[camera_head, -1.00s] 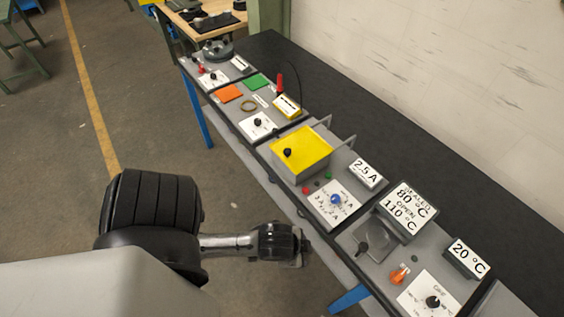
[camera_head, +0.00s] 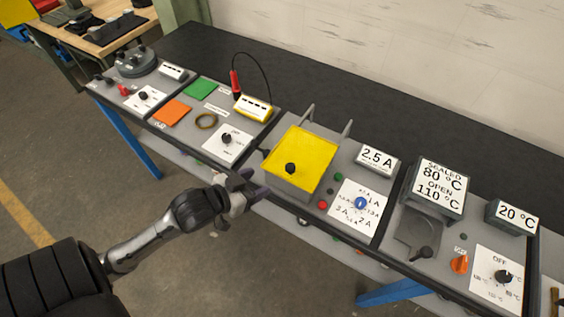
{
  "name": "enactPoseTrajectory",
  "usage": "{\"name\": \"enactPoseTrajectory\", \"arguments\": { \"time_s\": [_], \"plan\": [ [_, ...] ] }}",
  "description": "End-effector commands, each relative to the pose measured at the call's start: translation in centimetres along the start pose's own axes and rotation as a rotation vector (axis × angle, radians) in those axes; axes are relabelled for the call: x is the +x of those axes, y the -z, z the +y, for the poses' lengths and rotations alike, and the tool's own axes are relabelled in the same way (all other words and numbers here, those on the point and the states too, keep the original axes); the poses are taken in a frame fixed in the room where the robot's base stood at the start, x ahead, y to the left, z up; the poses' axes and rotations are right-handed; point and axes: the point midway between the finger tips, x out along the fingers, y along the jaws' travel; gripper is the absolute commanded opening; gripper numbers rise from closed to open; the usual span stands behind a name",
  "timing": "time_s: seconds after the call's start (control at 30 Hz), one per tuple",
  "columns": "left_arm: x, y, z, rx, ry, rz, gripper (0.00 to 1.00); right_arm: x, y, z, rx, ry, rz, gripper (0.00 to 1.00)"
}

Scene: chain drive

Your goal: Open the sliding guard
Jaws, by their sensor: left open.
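The sliding guard appears to be the yellow square cover (camera_head: 308,151) with a black knob (camera_head: 291,168) on top. It lies over a grey box on the bench, and two grey rails (camera_head: 328,125) stick out behind it. What is under the cover is hidden. My left gripper (camera_head: 255,184) is open and empty at the bench's front edge, left of and in front of the yellow cover. It appears apart from the knob. My right gripper is not in view.
Right of the cover are a "2.5 A" display (camera_head: 377,159), a blue dial (camera_head: 360,203) and red and green buttons. Left are a yellow meter (camera_head: 252,108) and coloured pads. The black bench top behind is clear.

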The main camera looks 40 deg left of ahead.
Motion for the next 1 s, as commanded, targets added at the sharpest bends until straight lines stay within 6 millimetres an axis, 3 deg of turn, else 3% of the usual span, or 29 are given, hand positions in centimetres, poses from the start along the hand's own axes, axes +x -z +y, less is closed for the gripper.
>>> {"name": "enactPoseTrajectory", "arguments": {
  "time_s": [0.3,0.7,1.0],
  "plan": [
    [3.2,-0.4,0.0,-0.022,0.0,0.007,0.58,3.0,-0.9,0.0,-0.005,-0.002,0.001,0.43],
    [10.4,0.0,-0.1,-0.023,0.001,0.002,0.58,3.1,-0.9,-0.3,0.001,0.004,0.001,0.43],
    [13.2,-0.1,0.0,-0.022,0.0,0.001,0.58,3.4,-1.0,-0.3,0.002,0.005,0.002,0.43]
  ]
}}
